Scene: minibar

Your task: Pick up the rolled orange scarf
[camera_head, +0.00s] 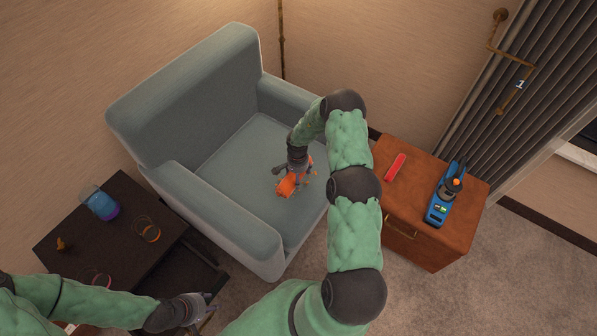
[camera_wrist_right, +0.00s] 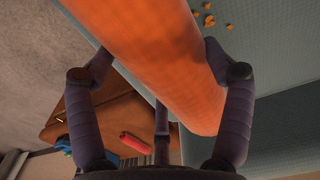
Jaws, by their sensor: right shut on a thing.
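The rolled orange scarf (camera_head: 288,185) is at the armchair seat in the head view. In the right wrist view the scarf (camera_wrist_right: 165,60) runs diagonally between the fingers of my right gripper (camera_wrist_right: 160,65). That gripper (camera_head: 296,172) is shut on the scarf, its arm reaching over the seat from the right. I cannot tell whether the scarf touches the seat. My left gripper (camera_head: 200,302) is low at the left, beside the dark side table, away from the scarf. Whether its fingers are open is unclear.
The grey-green armchair (camera_head: 180,78) has a back and two armrests around the seat. Small orange bits (camera_wrist_right: 207,15) lie on the seat. A brown cabinet (camera_head: 440,220) at the right bears a red item (camera_head: 395,167) and a blue tool (camera_head: 441,200). A dark table (camera_head: 110,215) bears a blue-purple cup (camera_head: 101,204).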

